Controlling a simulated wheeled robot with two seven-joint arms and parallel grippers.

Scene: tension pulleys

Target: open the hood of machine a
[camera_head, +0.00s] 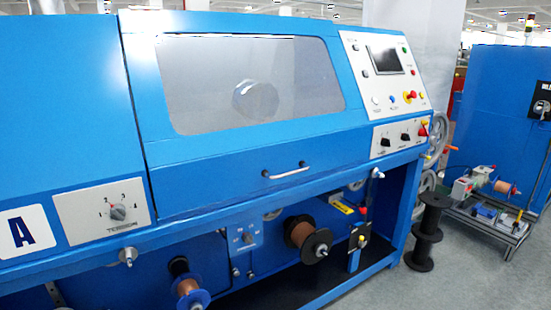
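Machine A is a large blue machine with a white "A" plate (26,231) at the lower left. Its blue hood (240,155) fills the middle of the view and looks closed, with its lower edge down on the machine front. The hood has a tinted window (205,85), through which a grey round part shows. A silver bar handle (286,172) sits low on the hood's front, right of centre. Nothing touches the handle. Neither of my grippers is in view.
A control panel (383,85) stands right of the hood. Below are spools (308,240) and a small blue tension box (244,238). Black reels (428,230) stand on the floor at right, beside a low cart (490,215) and another blue machine (500,110). Grey floor (450,280) is clear at lower right.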

